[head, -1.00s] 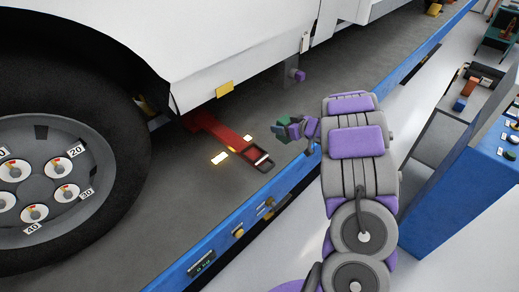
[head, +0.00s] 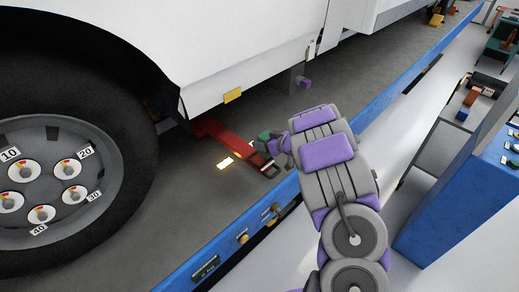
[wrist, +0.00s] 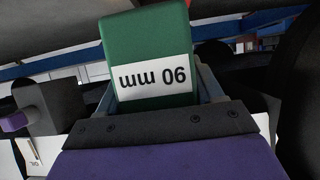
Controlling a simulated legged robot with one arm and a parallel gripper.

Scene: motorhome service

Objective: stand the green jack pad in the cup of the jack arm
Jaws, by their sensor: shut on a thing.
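The green jack pad (head: 264,135) is held in my gripper (head: 275,141), near the outer end of the red jack arm (head: 228,137). In the wrist view the pad (wrist: 150,40) fills the top middle, with a white label reading "90 mm" upside down. My gripper (wrist: 155,98) is shut on it. The dark cup (head: 266,166) at the jack arm's end lies just below the pad in the head view, partly hidden. I cannot tell the height between pad and cup.
A white motorhome body (head: 230,45) with a large wheel (head: 50,180) stands at left. The blue platform edge (head: 215,252) runs diagonally along my side. A blue cabinet (head: 455,195) stands at right.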

